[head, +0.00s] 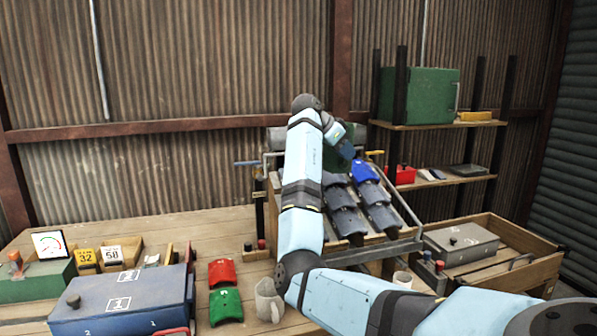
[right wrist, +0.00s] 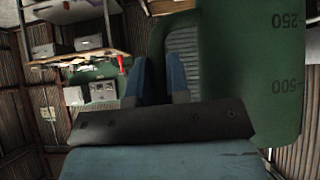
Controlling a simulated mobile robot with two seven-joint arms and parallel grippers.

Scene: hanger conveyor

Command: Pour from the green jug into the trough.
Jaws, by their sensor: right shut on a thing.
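The green jug (right wrist: 250,70) fills the right of the right wrist view, with marks 250 and 500 on its side. In the head view only a dark green part of it (head: 336,162) shows behind my right arm. My right gripper (head: 346,150) is shut on the jug above the upper end of a sloped rack. Its blue fingers also show in the right wrist view (right wrist: 157,78). The grip point and the jug's mouth are hidden. A grey trough-like bar (head: 375,253) runs along the rack's lower edge; I cannot tell if it is the trough. My left gripper is not in view.
The rack holds grey curved tiles (head: 343,222) and a blue tile (head: 364,172). Red (head: 222,272) and green (head: 226,306) tiles, a mug (head: 268,300) and a blue box (head: 122,302) stand on the bench. A wooden tray (head: 540,272) is at right.

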